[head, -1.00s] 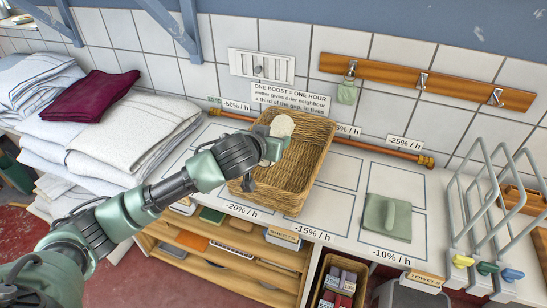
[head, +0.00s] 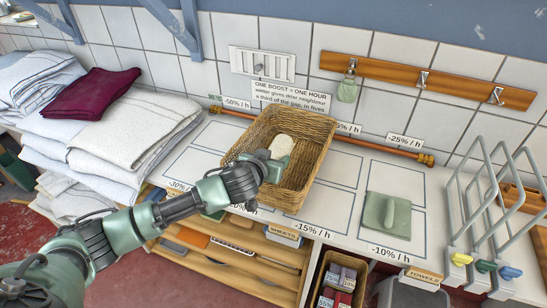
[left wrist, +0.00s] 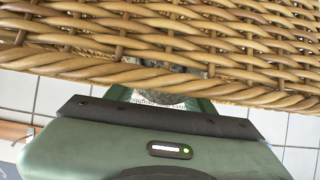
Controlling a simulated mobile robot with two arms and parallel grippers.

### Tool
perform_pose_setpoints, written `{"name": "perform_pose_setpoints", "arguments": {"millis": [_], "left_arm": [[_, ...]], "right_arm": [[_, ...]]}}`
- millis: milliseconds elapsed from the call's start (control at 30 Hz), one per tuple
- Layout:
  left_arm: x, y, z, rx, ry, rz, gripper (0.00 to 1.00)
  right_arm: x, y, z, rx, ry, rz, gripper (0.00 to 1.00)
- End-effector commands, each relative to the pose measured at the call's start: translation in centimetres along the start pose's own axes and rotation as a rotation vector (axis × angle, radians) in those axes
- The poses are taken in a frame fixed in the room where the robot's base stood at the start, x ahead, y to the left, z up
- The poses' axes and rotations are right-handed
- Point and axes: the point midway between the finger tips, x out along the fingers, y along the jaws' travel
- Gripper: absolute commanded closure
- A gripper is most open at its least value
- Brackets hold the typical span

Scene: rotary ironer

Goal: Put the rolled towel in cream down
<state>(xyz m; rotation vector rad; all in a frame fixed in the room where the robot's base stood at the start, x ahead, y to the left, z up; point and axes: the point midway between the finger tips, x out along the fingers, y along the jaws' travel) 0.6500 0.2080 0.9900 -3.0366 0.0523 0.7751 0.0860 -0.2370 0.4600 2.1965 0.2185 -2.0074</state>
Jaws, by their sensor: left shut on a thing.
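The rolled cream towel (head: 282,145) shows inside the wicker basket (head: 312,160), near the basket's left side. My left gripper (head: 275,162) reaches over the basket's near left rim and is shut on the towel. The fingers cover the towel's near end, and I cannot tell whether its underside touches the basket floor. In the left wrist view the basket's woven wall (left wrist: 250,45) hides most of the left gripper's fingertips (left wrist: 160,93) and nearly all of the towel. My right gripper is in neither view.
The basket stands on a white counter (head: 345,200) marked with outlined areas and percent labels. A green cloth with a green roll (head: 388,214) lies to the right. Folded linens (head: 130,130) are stacked at left. A copper pipe (head: 385,147) runs behind the basket; grey wire racks (head: 490,215) stand at far right.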

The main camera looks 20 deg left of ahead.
Motion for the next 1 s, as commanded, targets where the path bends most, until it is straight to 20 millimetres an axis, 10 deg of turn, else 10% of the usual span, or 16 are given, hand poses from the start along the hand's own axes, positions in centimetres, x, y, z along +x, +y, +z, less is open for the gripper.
{"name": "perform_pose_setpoints", "arguments": {"millis": [367,400,467,1000], "left_arm": [[0.4,0.0,0.8,0.000,0.000,-0.001,0.89],[0.4,-0.1,0.8,0.000,-0.001,-0.001,0.38],[0.4,0.0,0.8,0.000,-0.001,-0.001,0.25],[-1.3,0.0,-0.1,0.000,0.000,0.001,0.25]], "right_arm": [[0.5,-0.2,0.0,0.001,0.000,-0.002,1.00],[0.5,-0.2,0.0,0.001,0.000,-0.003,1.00],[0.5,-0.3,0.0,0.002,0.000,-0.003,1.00],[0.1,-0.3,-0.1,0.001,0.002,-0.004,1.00]]}}
